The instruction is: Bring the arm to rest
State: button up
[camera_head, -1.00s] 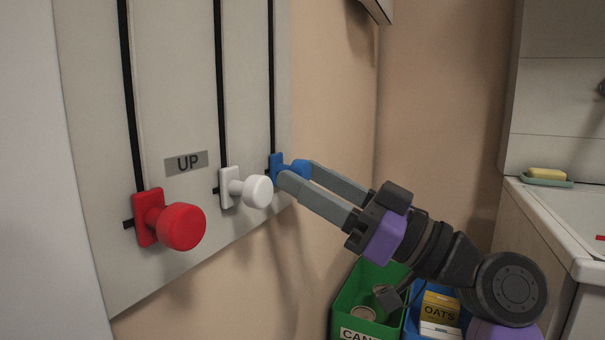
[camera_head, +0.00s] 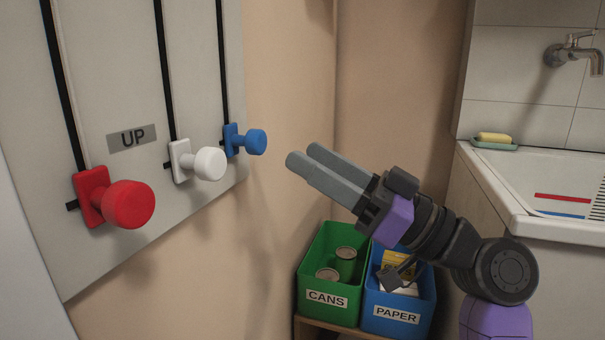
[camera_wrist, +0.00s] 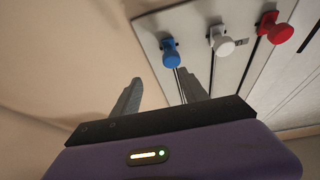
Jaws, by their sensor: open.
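My gripper (camera_head: 308,165) is open and empty in the head view, in the air to the right of the blue knob (camera_head: 256,142) and apart from it. Its two grey fingers point left toward the wall panel. In the wrist view the fingers (camera_wrist: 160,92) stand apart with nothing between them. The blue knob (camera_wrist: 171,56) shows beyond them, near the right finger. The white knob (camera_head: 208,164) and the red knob (camera_head: 129,205) sit farther left on the panel. All three knobs are at the lower ends of their slots.
The panel (camera_head: 110,90) carries a label reading UP. Below my arm stand a green CANS bin (camera_head: 322,311) with cans and a blue PAPER bin (camera_head: 399,327) with boxes. A sink (camera_head: 520,195) with a tap (camera_head: 573,53) and soap (camera_head: 494,137) is at the right.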

jog(key=w+d+f+m+t+h, duration=0.4)
jog(key=d+f+m+t+h, duration=0.35)
jog(key=m+t+h, duration=0.2)
jog(key=s+d+f+m+t+h, duration=0.1)
jog(key=s+d+f+m+h, duration=0.25)
jog(key=f, duration=0.35)
jog(key=s+d+f+m+t+h, duration=0.1)
jog(key=s+d+f+m+h, duration=0.1)
jog(key=s+d+f+h, duration=0.45)
jog(key=s+f+n+g, duration=0.1)
jog(key=s+f+g, duration=0.1)
jog(key=s+f, duration=0.65)
jog(key=s+f+n+g+h, duration=0.15)
jog(key=s+f, duration=0.25)
jog(key=s, duration=1)
jog(key=s+f+n+g, duration=0.1)
jog(key=s+f+g, duration=0.2)
jog(key=s+f, duration=0.55)
notch_tip(320, 180, up, 36)
jog(key=s+p, duration=0.2)
jog(key=p, duration=3.1)
jog(key=shift+r+p, duration=0.25)
jog(key=shift+p, duration=0.05)
jog(key=shift+a+m, duration=0.1)
jog(key=shift+m, duration=0.15)
